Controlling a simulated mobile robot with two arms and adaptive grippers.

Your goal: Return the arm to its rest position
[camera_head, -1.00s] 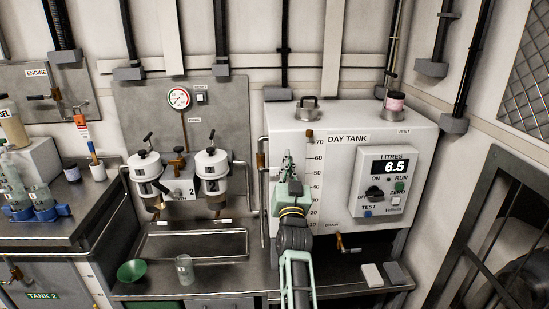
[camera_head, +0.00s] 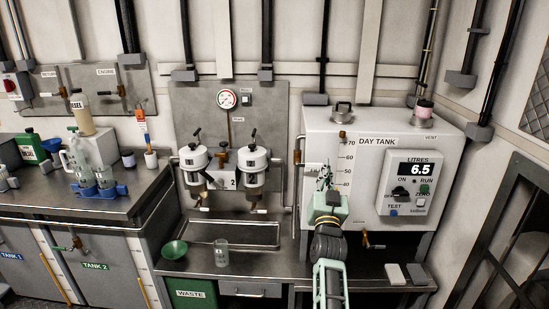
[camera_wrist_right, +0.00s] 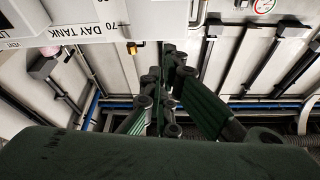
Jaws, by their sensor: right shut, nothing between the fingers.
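My right gripper (camera_head: 325,176) is in front of the left part of the white day tank (camera_head: 318,135), beside its level scale. It points up and away from me, and its dark fingers are closed with nothing between them. In the right wrist view its fingers (camera_wrist_right: 165,105) are close together, with the tank's lettered face upside down at the upper left. I cannot tell the exact gap between the gripper and the tank. The mint-green right forearm (camera_head: 331,285) comes up from the bottom edge. My left gripper is in neither view.
The tank's control box (camera_head: 411,182) reads 6.5 litres. Twin white filters (camera_head: 253,160) hang left of the tank. A green funnel (camera_head: 173,250) and a glass beaker (camera_head: 221,253) stand on the steel bench, right of the bottles (camera_head: 92,165). A brown-handled tap (camera_head: 366,240) sits below the tank.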

